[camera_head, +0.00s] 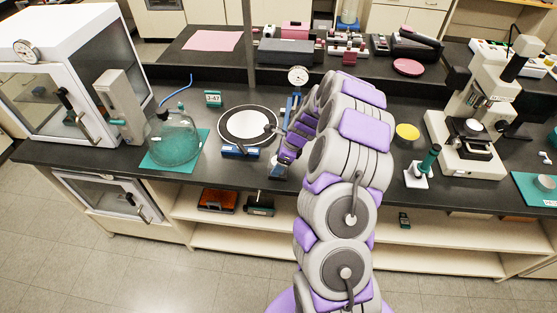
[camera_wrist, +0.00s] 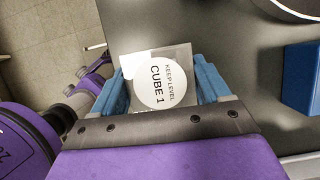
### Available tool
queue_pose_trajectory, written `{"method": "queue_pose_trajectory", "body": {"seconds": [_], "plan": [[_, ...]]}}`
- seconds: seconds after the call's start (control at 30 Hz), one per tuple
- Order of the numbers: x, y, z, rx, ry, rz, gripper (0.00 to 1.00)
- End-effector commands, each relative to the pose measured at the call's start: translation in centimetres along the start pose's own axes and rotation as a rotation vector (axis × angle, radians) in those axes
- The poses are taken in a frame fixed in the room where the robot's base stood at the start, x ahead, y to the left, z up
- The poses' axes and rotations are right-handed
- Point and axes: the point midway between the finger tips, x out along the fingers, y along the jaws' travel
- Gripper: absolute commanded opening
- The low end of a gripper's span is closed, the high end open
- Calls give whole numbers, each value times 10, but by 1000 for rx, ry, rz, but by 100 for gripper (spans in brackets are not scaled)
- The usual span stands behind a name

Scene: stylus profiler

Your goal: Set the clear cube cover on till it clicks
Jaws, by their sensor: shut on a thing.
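My gripper (camera_wrist: 168,78) is shut on the clear cube cover (camera_wrist: 126,64), one blue finger on each side of it. From above in the wrist view the cover looks like a clear square with a round white label reading "KEEP LEVEL" and "CUBE 1". In the head view my gripper (camera_head: 279,167) is low near the front edge of the black bench, right of the blue block (camera_head: 240,152). The cover is small there and partly hidden by my gripper. I cannot tell whether it touches anything below, and no seat for it is clearly visible.
The black bench (camera_head: 340,187) carries a round platter (camera_head: 247,124) with a white disc, a glass bell jar (camera_head: 174,139) on a green mat, and a dial gauge (camera_head: 298,76). A microscope (camera_head: 480,120) stands right.

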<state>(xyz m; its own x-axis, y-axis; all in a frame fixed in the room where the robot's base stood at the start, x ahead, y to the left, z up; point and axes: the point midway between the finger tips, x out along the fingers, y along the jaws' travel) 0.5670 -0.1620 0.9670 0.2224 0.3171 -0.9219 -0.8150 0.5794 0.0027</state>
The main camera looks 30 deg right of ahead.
Motion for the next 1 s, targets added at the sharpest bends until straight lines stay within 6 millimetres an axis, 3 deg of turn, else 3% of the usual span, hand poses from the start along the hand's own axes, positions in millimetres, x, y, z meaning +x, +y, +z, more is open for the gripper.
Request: {"method": "queue_pose_trajectory", "body": {"seconds": [0.73,0.77,1.0], "plan": [[8,0,-4,0,1,0,21],[9,0,-4,0,1,0,79],[8,0,-4,0,0,-1,100]]}}
